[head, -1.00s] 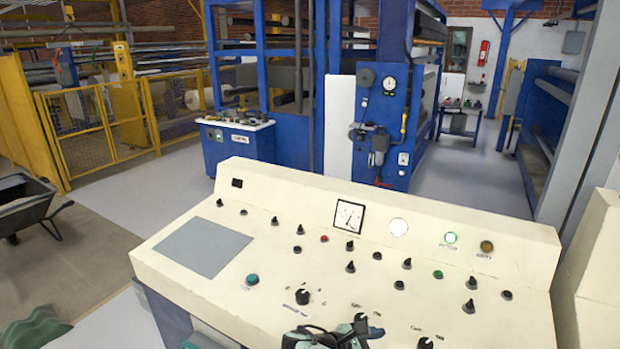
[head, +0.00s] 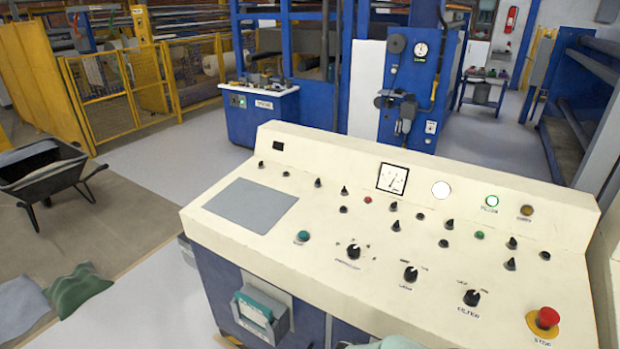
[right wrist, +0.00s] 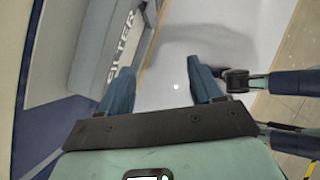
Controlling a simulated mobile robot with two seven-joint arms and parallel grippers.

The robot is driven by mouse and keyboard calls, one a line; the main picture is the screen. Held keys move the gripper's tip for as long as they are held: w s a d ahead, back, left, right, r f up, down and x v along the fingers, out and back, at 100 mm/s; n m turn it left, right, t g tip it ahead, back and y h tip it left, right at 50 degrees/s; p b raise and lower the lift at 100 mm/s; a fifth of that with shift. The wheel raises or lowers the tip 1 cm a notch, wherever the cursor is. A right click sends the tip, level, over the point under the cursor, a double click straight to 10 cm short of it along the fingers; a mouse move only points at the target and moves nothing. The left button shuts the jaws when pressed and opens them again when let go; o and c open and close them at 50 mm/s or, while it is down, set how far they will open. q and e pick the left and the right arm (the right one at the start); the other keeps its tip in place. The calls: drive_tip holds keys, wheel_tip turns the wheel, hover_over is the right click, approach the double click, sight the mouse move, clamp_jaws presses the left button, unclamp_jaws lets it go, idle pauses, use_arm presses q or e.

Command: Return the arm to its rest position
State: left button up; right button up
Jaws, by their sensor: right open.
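In the right wrist view my right gripper (right wrist: 162,88) has its two blue fingers wide apart, with nothing between them. Pale floor shows beyond the fingers, and the side of a console with the word FILTER is close on the left. In the head view only a pale green piece of my arm (head: 390,343) shows at the bottom edge, in front of the cream control console (head: 330,215). My left gripper is not seen.
The console carries several black knobs and a red stop button (head: 547,318). A wheelbarrow (head: 45,175) stands at left, near green cloth-like heaps (head: 76,288). A yellow fence (head: 105,95) and blue machinery stand behind. Grey floor between them is clear.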

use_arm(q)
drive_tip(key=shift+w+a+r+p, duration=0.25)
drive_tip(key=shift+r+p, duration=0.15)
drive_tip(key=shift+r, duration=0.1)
use_arm(e)
drive_tip(key=s+a+f+m+y, duration=0.3)
drive_tip(key=s+f+m, duration=0.4)
drive_tip(key=s+m, duration=0.4)
drive_tip(key=s+a+f+m+y, duration=0.3)
drive_tip(key=s+f+m+y, duration=0.3)
drive_tip(key=s+m, duration=0.4)
drive_tip(key=s+f, duration=0.1)
drive_tip(key=s, duration=0.2)
drive_tip(key=shift+a+m+y, duration=0.15)
drive_tip(key=shift+m+y, duration=0.15)
drive_tip(key=shift+m, duration=0.1)
